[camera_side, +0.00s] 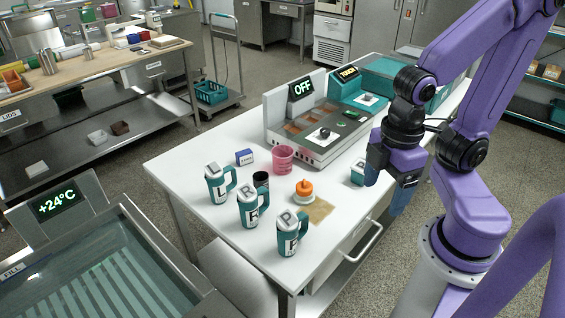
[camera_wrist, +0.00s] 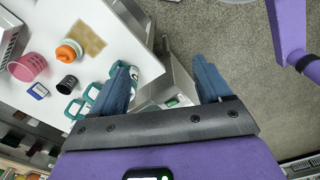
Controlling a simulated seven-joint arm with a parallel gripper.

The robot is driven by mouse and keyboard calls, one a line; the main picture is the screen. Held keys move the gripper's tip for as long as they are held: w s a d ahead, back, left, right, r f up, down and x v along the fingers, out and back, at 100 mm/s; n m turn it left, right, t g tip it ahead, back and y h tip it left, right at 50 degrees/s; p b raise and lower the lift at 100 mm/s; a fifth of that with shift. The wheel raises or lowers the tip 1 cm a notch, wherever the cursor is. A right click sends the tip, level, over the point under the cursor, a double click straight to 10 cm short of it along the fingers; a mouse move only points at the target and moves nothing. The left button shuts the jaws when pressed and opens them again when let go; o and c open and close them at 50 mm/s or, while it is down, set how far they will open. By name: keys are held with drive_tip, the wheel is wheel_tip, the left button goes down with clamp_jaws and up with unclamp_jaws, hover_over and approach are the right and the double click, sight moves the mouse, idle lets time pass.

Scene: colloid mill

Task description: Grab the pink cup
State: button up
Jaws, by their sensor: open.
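The pink cup (camera_side: 283,160) stands on the white table in front of the grey machine, in the side view. It also shows near the left edge of the wrist view (camera_wrist: 28,67). My gripper (camera_side: 398,192) is open and empty, with blue fingers, over the right side of the table in the side view, well to the right of the cup and apart from it. In the wrist view, the fingers of my gripper (camera_wrist: 168,88) are spread wide, with floor and part of a metal unit between them.
Several teal-handled mugs (camera_side: 253,207) stand at the table's near end. A black cup (camera_side: 261,181), a blue box (camera_side: 244,157) and an orange-topped item (camera_side: 304,190) are near the pink cup. The grey machine (camera_side: 318,148) reads OFF behind it. A water basin (camera_side: 95,255) is at the lower left.

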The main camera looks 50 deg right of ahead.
idle(0.4)
drive_tip(key=o, duration=0.4)
drive_tip(key=w+d+f+n+t+h, duration=0.25)
drive_tip(key=w+d+h, duration=0.2)
drive_tip(key=w, duration=0.55)
drive_tip(key=w+d+f+n+t+h, duration=0.2)
drive_tip(key=w+d+f+n+h, duration=0.3)
drive_tip(key=w, duration=0.6)
drive_tip(key=n+t+h, duration=0.2)
drive_tip(key=n+t, duration=0.4)
drive_tip(key=n, duration=0.1)
approach(282, 149)
drive_tip(key=s+a+r, duration=0.2)
drive_tip(key=s+a, duration=0.1)
drive_tip(key=s, duration=0.1)
drive_tip(key=shift+y, duration=0.35)
drive_tip(key=x, duration=0.5)
drive_tip(key=shift+w+d, duration=0.15)
drive_tip(key=shift+d, duration=0.15)
drive_tip(key=shift+a+x, duration=0.2)
drive_tip(key=shift+x, duration=3)
